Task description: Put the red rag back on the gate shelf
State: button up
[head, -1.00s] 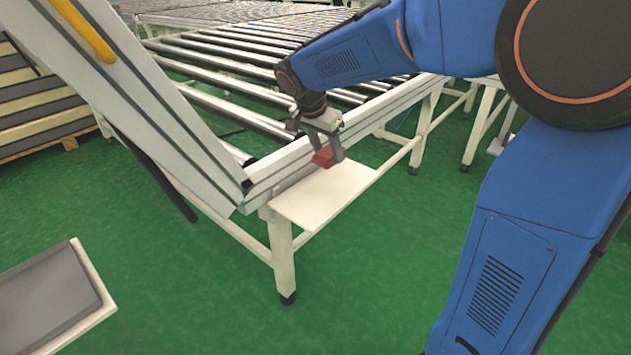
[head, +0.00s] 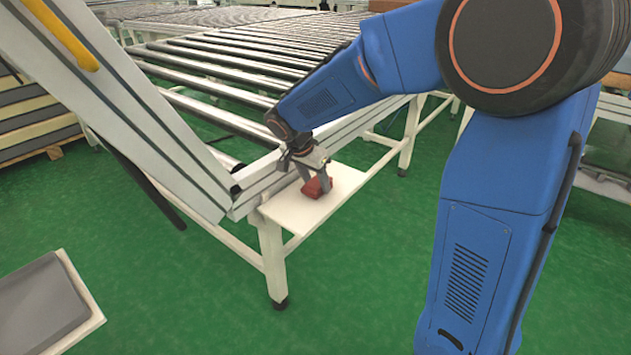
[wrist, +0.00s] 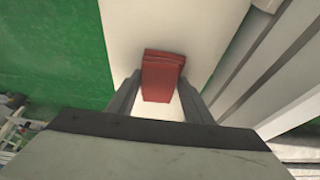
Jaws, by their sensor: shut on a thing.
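The red rag (head: 317,187) is a small folded block between the fingers of my gripper (head: 316,184). In the wrist view the rag (wrist: 162,76) sits between the two fingertips of my gripper (wrist: 158,92), which is shut on it. The gate shelf (head: 290,219) is a white board beside the roller conveyor. The rag is over the shelf's surface; the shelf (wrist: 185,25) also shows below it in the wrist view. I cannot tell whether the rag's underside touches the board.
A raised gate section (head: 130,110) with a yellow handle (head: 62,35) leans up at the left. The roller conveyor (head: 230,75) lies behind the shelf. A grey pad on a pale board (head: 45,305) is at the lower left. Green floor (head: 190,290) is open in front.

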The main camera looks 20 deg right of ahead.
jog(key=o, duration=1.2)
jog(key=shift+f, duration=0.1)
jog(key=v, duration=1.2)
jog(key=s+d+n+y, duration=0.1)
jog(key=s+d+n, duration=0.2)
jog(key=s+d, duration=0.35)
jog(key=s+d+n+y, duration=0.1)
jog(key=s+d+n, duration=0.15)
jog(key=s, duration=0.65)
jog(key=s+d+f+n+t+y, duration=0.1)
jog(key=s+f+n, duration=0.1)
jog(key=s, duration=0.5)
jog(key=s+d+f+n+t, duration=0.1)
jog(key=s+f+n, duration=0.1)
jog(key=s, duration=0.5)
jog(key=shift+s+d+f+n+y, duration=0.3)
jog(key=shift+s+f+n+y, duration=0.1)
jog(key=shift+n, duration=0.25)
